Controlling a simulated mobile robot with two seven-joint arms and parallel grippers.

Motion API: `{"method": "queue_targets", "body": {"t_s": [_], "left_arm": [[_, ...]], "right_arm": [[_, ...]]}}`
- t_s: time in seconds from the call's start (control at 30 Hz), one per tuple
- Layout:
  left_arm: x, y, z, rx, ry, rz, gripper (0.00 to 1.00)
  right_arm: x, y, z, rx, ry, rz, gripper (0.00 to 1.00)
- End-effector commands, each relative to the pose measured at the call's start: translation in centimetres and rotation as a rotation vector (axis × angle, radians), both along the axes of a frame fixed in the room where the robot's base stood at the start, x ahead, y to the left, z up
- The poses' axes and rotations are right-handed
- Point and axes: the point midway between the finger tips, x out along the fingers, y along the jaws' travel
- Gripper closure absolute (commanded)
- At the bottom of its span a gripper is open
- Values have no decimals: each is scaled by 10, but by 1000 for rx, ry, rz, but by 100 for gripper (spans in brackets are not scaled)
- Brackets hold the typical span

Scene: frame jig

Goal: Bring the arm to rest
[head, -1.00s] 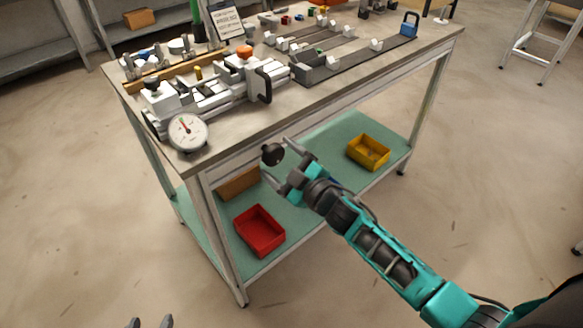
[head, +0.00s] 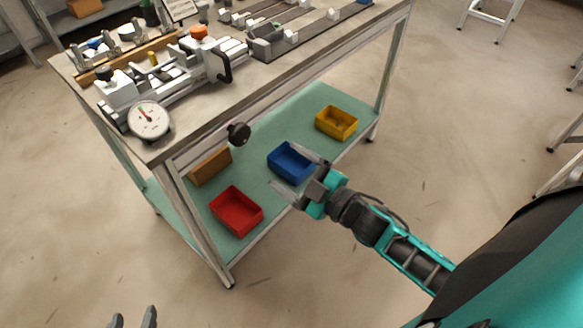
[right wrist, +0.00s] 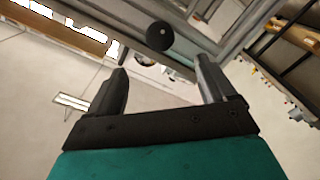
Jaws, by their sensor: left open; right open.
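My right arm reaches in from the lower right in the head view. Its gripper (head: 298,179) is open and empty, in front of the workbench (head: 300,62) and below its top edge. In the right wrist view the two fingers of this gripper (right wrist: 162,85) stand wide apart with nothing between them. A round black knob (head: 238,133) on the bench front is apart from the fingers; it also shows beyond them in the right wrist view (right wrist: 160,36). My left gripper (head: 133,318) shows only its fingertips at the bottom edge, apart and empty.
The bench top carries a clamping fixture with a dial gauge (head: 149,119) and an orange knob (head: 199,32). The lower shelf holds a red bin (head: 236,210), a blue bin (head: 290,161), a yellow bin (head: 337,122) and a brown box (head: 210,166). The floor in front is clear.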

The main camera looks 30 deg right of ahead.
Motion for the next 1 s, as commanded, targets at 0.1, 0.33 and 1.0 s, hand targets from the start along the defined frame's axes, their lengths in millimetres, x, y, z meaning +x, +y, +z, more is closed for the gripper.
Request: {"method": "queue_targets", "body": {"t_s": [0.1,0.33,1.0], "left_arm": [[-1,0,0,0,1,-1,44],[-1,-1,-1,-1,2,-2,44],[-1,-1,19,-1,-3,-2,44]], "right_arm": [[0,0,0,0,0,0,16],[0,0,0,0,0,0,16],[-101,32,-82,469,729,-340,16]]}}
